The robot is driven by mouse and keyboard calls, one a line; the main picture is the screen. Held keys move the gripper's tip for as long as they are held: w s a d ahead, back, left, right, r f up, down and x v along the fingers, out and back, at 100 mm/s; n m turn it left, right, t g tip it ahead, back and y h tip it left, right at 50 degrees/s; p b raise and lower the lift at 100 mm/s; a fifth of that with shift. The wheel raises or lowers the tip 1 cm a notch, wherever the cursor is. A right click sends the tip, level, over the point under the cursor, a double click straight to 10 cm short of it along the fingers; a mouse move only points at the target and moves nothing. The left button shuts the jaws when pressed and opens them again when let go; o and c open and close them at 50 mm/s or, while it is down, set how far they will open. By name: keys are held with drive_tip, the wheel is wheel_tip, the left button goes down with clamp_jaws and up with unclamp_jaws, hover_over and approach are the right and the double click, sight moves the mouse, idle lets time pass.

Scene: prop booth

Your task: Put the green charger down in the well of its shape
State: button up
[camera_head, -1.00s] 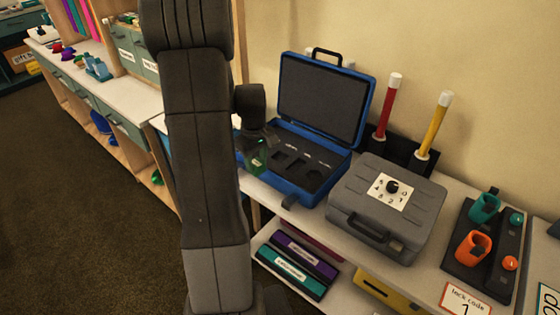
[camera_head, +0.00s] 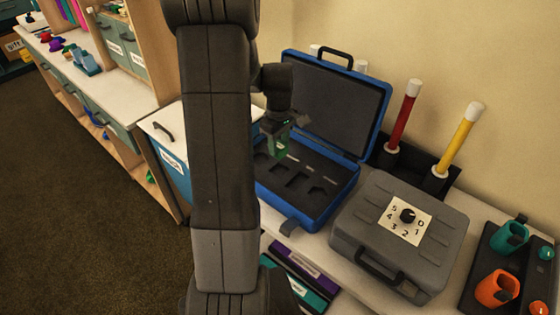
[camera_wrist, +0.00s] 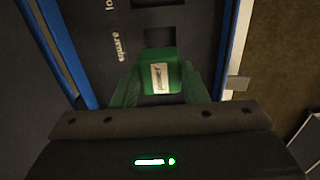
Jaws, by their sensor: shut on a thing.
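My gripper (camera_head: 280,136) is shut on the green charger (camera_head: 278,148) and holds it above the open blue case (camera_head: 312,222). In the wrist view the charger (camera_wrist: 160,74), a green block with a pale label, sits between my fingertips (camera_wrist: 162,84). The dark foam in the case (camera_head: 325,180) has several wells with small white labels. In the wrist view one dark well (camera_wrist: 164,42) shows just beyond the charger, partly covered by it. A label reading "square" stands to the left of that well. The shape of the charger's underside is hidden.
The case lid (camera_head: 335,108) stands open at the back. A grey lockbox (camera_head: 400,240) with a dial is close on the right. Red (camera_head: 403,118) and yellow (camera_head: 460,138) sticks stand behind it. A blue bin with a white lid (camera_head: 168,128) is left of my arm.

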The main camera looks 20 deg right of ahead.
sight(279, 146)
wheel_tip(279, 146, down, 7)
drive_tip(key=shift+s+r+p, duration=0.1)
drive_tip(key=shift+r+p, duration=0.05)
drive_tip(key=shift+p, duration=0.25)
drive_tip(key=shift+f, duration=0.5)
drive_tip(key=shift+f+b, duration=0.35)
drive_tip(key=o, duration=1)
drive_tip(key=shift+r, duration=0.1)
drive_tip(key=shift+r+p, duration=0.35)
drive_tip(key=shift+r, duration=0.25)
wheel_tip(279, 146, up, 11)
drive_tip(key=shift+r+b, duration=0.15)
drive_tip(key=shift+b, duration=0.3)
